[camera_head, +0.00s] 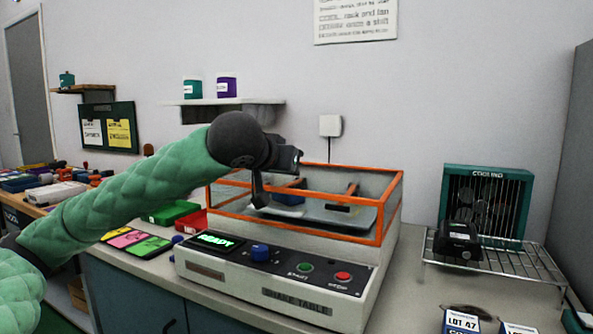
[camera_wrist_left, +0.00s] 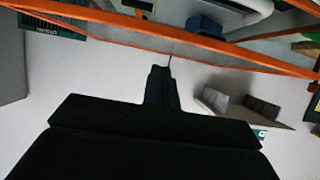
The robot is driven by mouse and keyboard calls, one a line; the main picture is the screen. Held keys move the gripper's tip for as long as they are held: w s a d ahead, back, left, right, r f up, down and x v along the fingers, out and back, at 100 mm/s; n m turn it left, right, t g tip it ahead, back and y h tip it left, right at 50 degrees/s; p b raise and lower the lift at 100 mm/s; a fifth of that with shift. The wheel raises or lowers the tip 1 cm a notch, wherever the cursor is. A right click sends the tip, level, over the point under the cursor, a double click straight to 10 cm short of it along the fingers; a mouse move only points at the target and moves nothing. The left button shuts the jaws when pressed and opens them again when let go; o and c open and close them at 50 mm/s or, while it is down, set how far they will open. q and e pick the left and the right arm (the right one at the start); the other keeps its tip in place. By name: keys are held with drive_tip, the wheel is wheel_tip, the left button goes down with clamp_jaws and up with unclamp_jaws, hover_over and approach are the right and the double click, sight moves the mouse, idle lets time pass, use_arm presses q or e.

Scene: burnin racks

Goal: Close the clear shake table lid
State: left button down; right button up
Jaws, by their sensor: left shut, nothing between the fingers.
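The clear lid (camera_head: 392,208) has an orange frame and stands box-like over the white shake table (camera_head: 215,277). Its front lower edge lies along the top of the base, but I cannot tell whether it is fully seated. My left gripper (camera_head: 259,201) points down at the front left part of the lid in the head view, shut and empty. In the left wrist view my shut fingers (camera_wrist_left: 162,72) are close to an orange frame bar (camera_wrist_left: 215,50); contact is unclear. My right gripper is not in view.
The green READY display (camera_head: 215,239), a blue knob (camera_head: 260,252) and two buttons are on the front panel. A cooling unit (camera_head: 486,200) and wire rack (camera_head: 520,266) stand to the right.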

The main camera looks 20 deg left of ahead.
use_arm(q)
drive_tip(key=s+f, duration=0.2)
drive_tip(key=s, duration=0.7)
drive_tip(key=shift+a+f, duration=0.15)
drive_tip(key=shift+f, duration=0.25)
drive_tip(key=shift+s, duration=0.1)
